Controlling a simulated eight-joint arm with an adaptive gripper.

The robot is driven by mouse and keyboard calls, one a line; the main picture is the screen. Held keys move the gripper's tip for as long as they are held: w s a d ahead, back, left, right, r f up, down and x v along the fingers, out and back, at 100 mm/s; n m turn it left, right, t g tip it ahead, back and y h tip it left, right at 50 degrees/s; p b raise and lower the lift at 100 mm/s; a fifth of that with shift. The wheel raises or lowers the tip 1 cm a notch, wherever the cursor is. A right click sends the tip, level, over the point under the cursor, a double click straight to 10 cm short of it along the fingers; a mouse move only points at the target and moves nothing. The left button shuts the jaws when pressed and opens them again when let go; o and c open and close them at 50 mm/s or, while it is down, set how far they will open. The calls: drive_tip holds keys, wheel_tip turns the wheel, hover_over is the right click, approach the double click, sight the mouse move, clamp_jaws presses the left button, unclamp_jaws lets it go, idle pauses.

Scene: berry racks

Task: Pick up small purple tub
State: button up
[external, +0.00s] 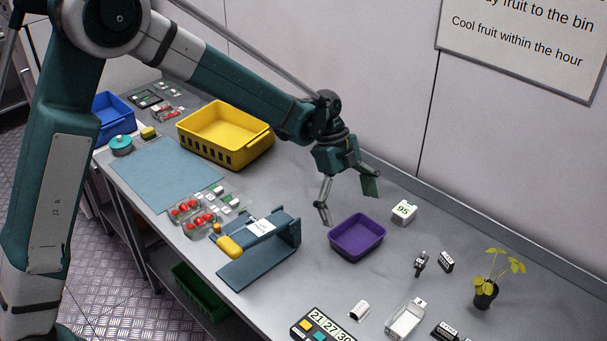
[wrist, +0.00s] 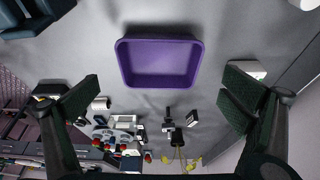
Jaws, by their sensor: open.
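The small purple tub (external: 358,237) is an open rectangular tray standing upright on the grey bench, right of the middle in the external view. In the wrist view the tub (wrist: 160,62) is in the upper middle, and its inside looks empty. My gripper (external: 348,197) is above the bench, just behind and above the tub, with its fingers spread. In the wrist view my gripper (wrist: 160,98) is open, with one dark green finger pad at each side and nothing between them. The tub lies beyond the fingertips, apart from them.
A white box marked 95 (external: 404,211) stands just right of the tub. A blue-grey stand (external: 270,250) is to its left. A yellow crate (external: 262,152) is farther back. A potted plant (external: 485,293) and small clips are to the right. Bare bench surrounds the tub.

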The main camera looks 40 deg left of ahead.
sight(360, 245)
drive_tip(key=shift+x, duration=1.3)
drive_tip(key=shift+x, duration=1.95)
drive_tip(key=shift+s+d+f, duration=0.1)
drive_tip(key=shift+d+f, duration=0.35)
drive_tip(key=shift+f, duration=0.1)
drive_tip(key=shift+f+b, duration=0.25)
drive_tip(key=shift+b, duration=0.25)
drive_tip(key=shift+c, duration=0.5)
drive_tip(key=c, duration=0.7)
